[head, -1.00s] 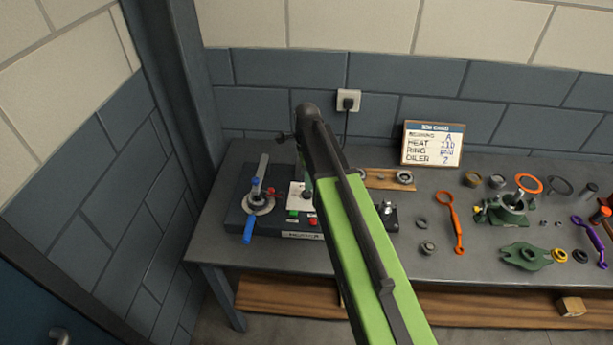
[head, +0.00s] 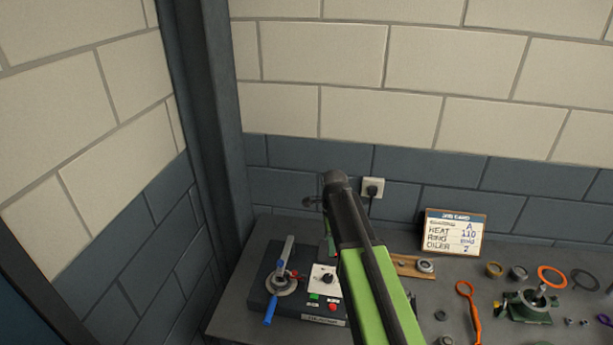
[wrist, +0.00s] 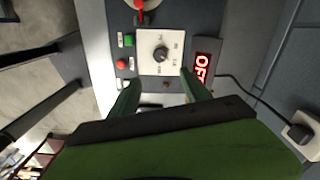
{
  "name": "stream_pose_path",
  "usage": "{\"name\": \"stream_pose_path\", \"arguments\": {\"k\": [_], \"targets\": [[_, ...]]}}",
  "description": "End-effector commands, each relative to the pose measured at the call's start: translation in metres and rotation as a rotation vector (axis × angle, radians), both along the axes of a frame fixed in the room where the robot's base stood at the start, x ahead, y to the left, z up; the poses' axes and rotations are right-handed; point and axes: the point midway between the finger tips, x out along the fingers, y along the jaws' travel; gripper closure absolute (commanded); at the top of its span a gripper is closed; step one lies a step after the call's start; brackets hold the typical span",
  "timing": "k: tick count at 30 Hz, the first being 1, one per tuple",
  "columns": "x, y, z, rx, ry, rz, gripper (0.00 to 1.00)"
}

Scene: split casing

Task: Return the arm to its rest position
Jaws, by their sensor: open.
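My green arm (head: 372,290) reaches up from the bottom of the head view, with its dark end over the back of the bench. In the head view the heater unit (head: 262,300) stands left of my arm.
The heater has a blue-handled lever (head: 270,310). To the right are a job card (head: 454,236), a wooden strip with a ring (head: 425,265), an orange tool (head: 470,305) and a green casing part (head: 530,308). A wall socket (head: 373,188) is behind. A wall corner stands at left.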

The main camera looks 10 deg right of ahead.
Motion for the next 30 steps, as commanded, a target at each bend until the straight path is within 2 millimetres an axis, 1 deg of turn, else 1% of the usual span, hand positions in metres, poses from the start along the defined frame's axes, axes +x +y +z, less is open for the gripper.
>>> {"name": "stream_pose_path", "arguments": {"k": [2, 5, 8, 9, 11, 13, 15, 17, 19, 22, 24, 27, 30], "targets": [[0.000, 0.000, -0.008, 0.000, 0.000, 0.000, 0.44], [-0.001, 0.001, -0.034, 0.000, 0.000, 0.001, 0.44], [-0.017, 0.002, -0.066, 0.000, 0.000, 0.003, 0.44], [-0.026, 0.003, -0.078, 0.000, 0.000, 0.009, 0.44], [-0.041, 0.003, -0.095, 0.000, 0.000, 0.054, 0.44], [-0.061, 0.004, -0.115, 0.000, 0.000, 0.171, 0.44], [-0.082, 0.005, -0.132, 0.000, 0.001, 0.341, 0.44], [-0.098, 0.005, -0.140, -0.001, 0.001, 0.493, 0.44], [-0.115, 0.006, -0.148, -0.001, 0.000, 0.686, 0.44], [-0.137, 0.006, -0.151, -0.001, 0.000, 0.990, 0.44], [-0.147, 0.006, -0.147, -0.002, 0.000, 1.198, 0.44], [-0.152, 0.006, -0.146, -0.002, 0.001, 1.436, 0.44], [-0.149, 0.006, -0.146, -0.002, 0.001, 1.574, 0.44]]}}
